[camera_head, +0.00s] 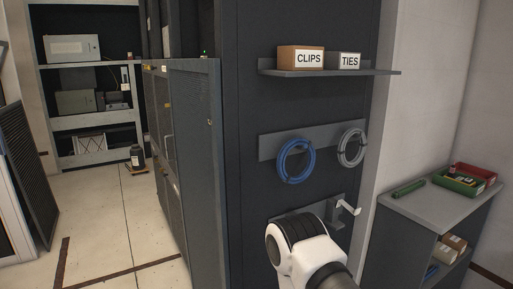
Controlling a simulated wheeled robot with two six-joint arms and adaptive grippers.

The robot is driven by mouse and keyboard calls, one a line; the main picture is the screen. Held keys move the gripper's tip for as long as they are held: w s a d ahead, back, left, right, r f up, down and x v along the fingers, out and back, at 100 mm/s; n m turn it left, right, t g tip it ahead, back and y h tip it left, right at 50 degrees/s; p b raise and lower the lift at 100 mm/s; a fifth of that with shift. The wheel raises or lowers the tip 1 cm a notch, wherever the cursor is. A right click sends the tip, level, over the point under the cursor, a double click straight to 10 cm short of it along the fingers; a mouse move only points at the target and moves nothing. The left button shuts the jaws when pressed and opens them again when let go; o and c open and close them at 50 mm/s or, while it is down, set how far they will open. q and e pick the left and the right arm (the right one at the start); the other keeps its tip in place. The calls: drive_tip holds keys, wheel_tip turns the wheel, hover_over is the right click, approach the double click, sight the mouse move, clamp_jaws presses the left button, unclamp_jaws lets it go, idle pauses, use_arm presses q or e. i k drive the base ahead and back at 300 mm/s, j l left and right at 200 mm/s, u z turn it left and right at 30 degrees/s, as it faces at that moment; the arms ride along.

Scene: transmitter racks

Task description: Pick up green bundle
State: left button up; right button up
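No coiled green bundle shows clearly. A slim dark green roll (408,187) lies on top of the grey cabinet (434,206) at the right; I cannot tell whether it is the green bundle. A blue cable coil (283,165) and a grey cable coil (344,151) hang on the rack's side panel. A white and black link of one of my arms rises in front of the lower bracket (332,209) and hides part of it. Neither gripper shows in this view.
A shelf (290,73) above the coils holds a CLIPS box (301,58) and a grey TIES box (345,61). A white hook (348,207) sticks out from the lower bracket. A green tray (458,184) with a red item stands on the cabinet. Open floor lies at the left.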

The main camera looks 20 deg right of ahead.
sight(397, 194)
drive_tip(key=z, duration=0.45)
drive_tip(key=l+z, duration=0.1)
drive_tip(key=z, duration=0.4)
drive_tip(key=i+z, duration=0.1)
drive_tip(key=z, duration=0.8)
